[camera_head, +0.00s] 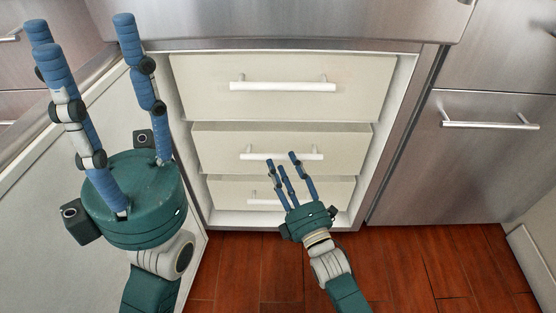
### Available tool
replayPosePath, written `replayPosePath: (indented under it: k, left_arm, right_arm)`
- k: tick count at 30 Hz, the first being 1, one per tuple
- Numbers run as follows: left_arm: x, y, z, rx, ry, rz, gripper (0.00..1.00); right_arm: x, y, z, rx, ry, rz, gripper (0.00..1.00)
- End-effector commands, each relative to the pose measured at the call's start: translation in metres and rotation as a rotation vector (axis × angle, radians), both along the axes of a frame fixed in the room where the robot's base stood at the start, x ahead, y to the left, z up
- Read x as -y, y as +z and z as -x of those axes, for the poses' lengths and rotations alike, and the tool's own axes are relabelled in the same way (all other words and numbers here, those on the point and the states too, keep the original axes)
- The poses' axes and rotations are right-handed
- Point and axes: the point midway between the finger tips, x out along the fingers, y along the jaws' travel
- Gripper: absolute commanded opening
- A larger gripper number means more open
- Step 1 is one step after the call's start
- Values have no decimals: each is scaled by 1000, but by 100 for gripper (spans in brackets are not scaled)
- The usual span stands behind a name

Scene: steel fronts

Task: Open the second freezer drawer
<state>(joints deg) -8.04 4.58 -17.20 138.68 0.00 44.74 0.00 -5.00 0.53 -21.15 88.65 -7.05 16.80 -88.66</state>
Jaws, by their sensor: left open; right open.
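Three cream freezer drawers are stacked in the opening in the head view. The second drawer (215,145) is the middle one, with a white bar handle (311,157). A shadowed gap shows above its front; I cannot tell whether it is slightly out. My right gripper (281,158) is open, its blue fingertips overlapping this handle in the picture. I cannot tell whether they touch it. Its fingers partly hide the bottom drawer (225,188) and its handle. My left gripper (84,42) is open and empty, raised at the left, closer to the camera and away from the handles.
The top drawer (200,88) has its own bar handle (283,86). A pale panel (40,220) stands along the left side. Steel fronts (465,170) with a bar handle (490,125) are on the right. Red wooden floor (430,260) is clear at the lower right.

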Motion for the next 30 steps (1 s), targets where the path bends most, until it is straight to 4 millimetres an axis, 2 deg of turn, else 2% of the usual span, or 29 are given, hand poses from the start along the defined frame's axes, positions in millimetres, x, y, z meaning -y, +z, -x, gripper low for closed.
replayPosePath:
  k: [3, 7, 19, 25, 30]
  left_arm:
    - [1, 1, 1, 27, 1, -1, 45]
    - [1, 4, 2, 44, 2, -3, 45]
    - [2, 8, 2, 50, 3, -6, 45]
    - [2, 8, 2, 50, 2, -6, 45]
    - [2, 7, 2, 50, 2, -6, 45]
  right_arm:
    - [-8, 1, -19, 1, 0, -2, 42]
    - [-13, 4, -32, 0, -1, -1, 42]
    - [-16, 7, -39, -4, 0, -1, 42]
    - [-16, 7, -38, -4, -1, -1, 2]
    - [-16, 6, -38, -3, -1, 0, 0]
